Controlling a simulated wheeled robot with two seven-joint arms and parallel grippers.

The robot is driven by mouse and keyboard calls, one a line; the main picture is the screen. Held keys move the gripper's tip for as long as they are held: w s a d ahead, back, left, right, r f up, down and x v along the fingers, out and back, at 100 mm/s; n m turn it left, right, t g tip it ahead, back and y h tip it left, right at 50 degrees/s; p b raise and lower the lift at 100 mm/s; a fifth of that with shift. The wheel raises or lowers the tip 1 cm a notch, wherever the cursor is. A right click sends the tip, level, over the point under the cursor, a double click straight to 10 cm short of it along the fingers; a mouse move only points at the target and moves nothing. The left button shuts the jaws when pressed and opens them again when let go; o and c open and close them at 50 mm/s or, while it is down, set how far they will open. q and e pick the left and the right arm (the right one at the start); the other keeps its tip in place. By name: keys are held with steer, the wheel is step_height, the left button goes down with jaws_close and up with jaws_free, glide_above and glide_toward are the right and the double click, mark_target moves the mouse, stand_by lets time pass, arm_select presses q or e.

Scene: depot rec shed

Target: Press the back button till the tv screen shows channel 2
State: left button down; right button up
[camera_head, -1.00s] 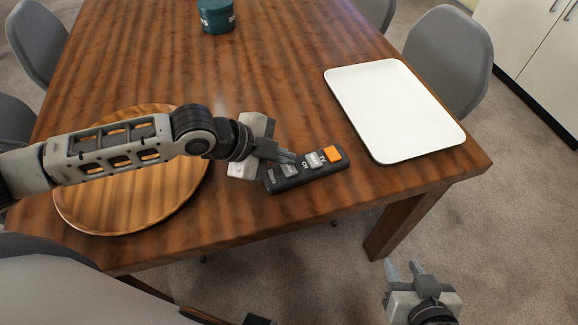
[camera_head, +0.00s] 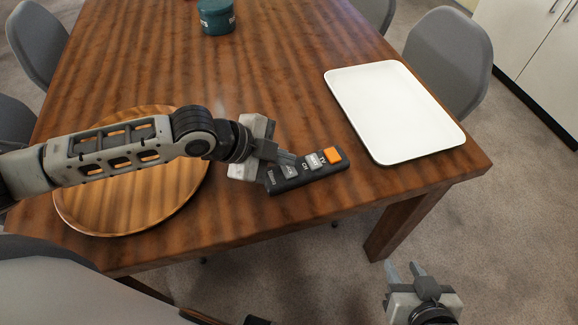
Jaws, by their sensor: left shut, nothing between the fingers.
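A dark remote (camera_head: 322,172) lies at the table's near edge. It has an orange button (camera_head: 331,155) at its right end beside the letters TV, a pale button (camera_head: 312,160) near the letters CH, and a grey button (camera_head: 290,172) further left. My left gripper (camera_head: 292,158) is shut and empty, its fingertips over the left half of the remote, close to the grey button. I cannot tell whether they touch it. The remote's left end is partly hidden by the gripper. My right gripper (camera_head: 405,273) is open and empty, low at the right, off the table. No tv screen is in view.
A round wooden board (camera_head: 120,220) lies on the wooden table (camera_head: 270,85) under my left arm. A white tray (camera_head: 395,110) is to the right of the remote. A green canister (camera_head: 216,16) stands at the back. Grey chairs (camera_head: 448,60) surround the table.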

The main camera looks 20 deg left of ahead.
mark_target(283, 171)
arm_select(q)
steer(key=shift+f, duration=0.1)
stand_by(0.7)
steer(key=shift+f, duration=0.35)
steer(key=shift+f, duration=0.4)
stand_by(0.5)
steer(key=shift+r, duration=0.1)
steer(key=shift+r+p, duration=0.75)
steer(key=shift+p, duration=0.15)
step_height(283, 171, up, 5)
steer(key=p, duration=0.5)
steer(key=shift+r, duration=0.1)
stand_by(0.8)
